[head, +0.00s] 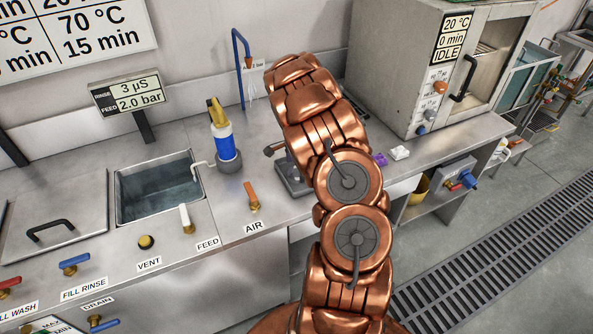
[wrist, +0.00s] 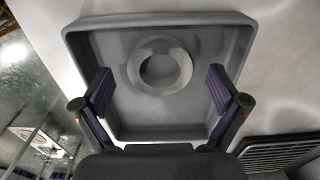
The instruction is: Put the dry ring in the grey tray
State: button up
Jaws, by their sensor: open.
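In the wrist view a flat pale grey ring (wrist: 135,72) lies on the floor of the grey tray (wrist: 160,17), towards its far side. My gripper (wrist: 160,90) is open, with its two purple-padded fingers apart and nothing between the pads. The fingers show over the tray, one on each side of the ring's near side, and do not touch the ring. In the head view my copper arm reaches over the bench and hides the tray and the ring. I cannot tell from the pictures whether the ring is dry.
An oven marked IDLE (head: 440,75) stands at the back right. A floor grating (head: 500,255) runs along the right.

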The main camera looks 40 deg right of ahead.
notch_tip(320, 180, up, 10)
jog(key=b, duration=0.4)
jog(key=s+a+r+n, duration=0.5)
jog(key=a+r, duration=0.3)
jog(key=a, duration=0.4)
jog(key=s+a+r+n+g, duration=0.1)
jog(key=s+a+r+n, duration=0.1)
jog(key=s+a+n, duration=0.45)
jog(key=s+a+r+n, duration=0.2)
jog(key=s+a+n, duration=0.2)
jog(key=s+a, duration=0.55)
jog(key=s+a+f+n, duration=0.2)
jog(key=s+a+n, duration=0.4)
jog(key=s, duration=0.3)
jog(key=shift+s+a+f+g, duration=0.2)
jog(key=shift+s+a+g, duration=0.2)
jog(key=shift+a, duration=0.45)
